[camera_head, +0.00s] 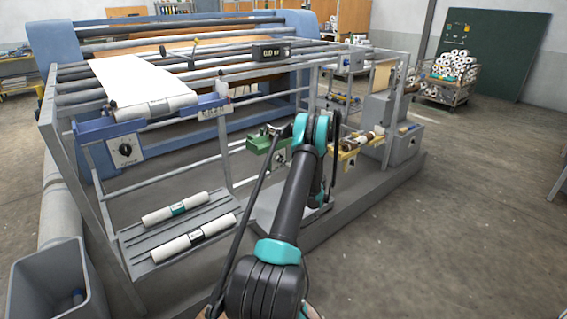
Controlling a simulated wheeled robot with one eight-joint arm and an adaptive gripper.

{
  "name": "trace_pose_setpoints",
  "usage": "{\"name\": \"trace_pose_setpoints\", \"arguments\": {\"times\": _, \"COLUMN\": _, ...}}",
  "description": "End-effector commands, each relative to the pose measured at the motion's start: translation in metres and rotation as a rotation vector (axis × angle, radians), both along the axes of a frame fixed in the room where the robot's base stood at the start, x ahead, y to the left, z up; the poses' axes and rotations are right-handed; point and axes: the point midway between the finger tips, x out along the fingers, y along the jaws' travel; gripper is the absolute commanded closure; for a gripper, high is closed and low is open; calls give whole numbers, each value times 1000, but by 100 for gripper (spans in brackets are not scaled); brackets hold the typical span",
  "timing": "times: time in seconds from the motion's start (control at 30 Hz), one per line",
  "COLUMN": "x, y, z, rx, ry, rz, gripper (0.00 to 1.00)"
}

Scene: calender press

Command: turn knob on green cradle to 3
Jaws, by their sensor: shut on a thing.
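The green cradle (258,145) is mounted on the front of the grey machine frame, left of my arm's upper joint. A small pale dial with its knob (281,158) shows on the cradle's front, right beside my arm. The dial is too small for me to read its numbers or the knob's setting. My arm rises from the bottom of the view and covers the area just right of the green cradle. My gripper is hidden behind the arm, so I cannot see its fingers or what they touch.
A blue cradle (92,128) with a larger dial (125,149) is at the left. A yellow cradle (348,146) is to the right. White rolls (178,208) lie on a low grey rack. A grey bin (60,275) stands front left. The floor at right is clear.

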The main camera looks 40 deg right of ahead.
Motion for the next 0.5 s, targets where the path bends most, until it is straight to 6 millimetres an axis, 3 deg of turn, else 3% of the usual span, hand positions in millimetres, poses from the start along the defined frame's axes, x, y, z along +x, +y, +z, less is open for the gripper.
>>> {"name": "trace_pose_setpoints", "arguments": {"times": 0.03, "x": 0, "y": 0, "z": 0, "rx": -1, "ry": 1, "rz": -1, "gripper": 95}}
{"name": "trace_pose_setpoints", "arguments": {"times": 0.07, "x": 0, "y": 0, "z": 0, "rx": -1, "ry": 1, "rz": -1, "gripper": 64}}
{"name": "trace_pose_setpoints", "arguments": {"times": 0.2, "x": 0, "y": 0, "z": 0, "rx": -1, "ry": 1, "rz": -1, "gripper": 46}}
{"name": "trace_pose_setpoints", "arguments": {"times": 0.5, "x": -1, "y": 0, "z": 0, "rx": -1, "ry": 1, "rz": -1, "gripper": 45}}
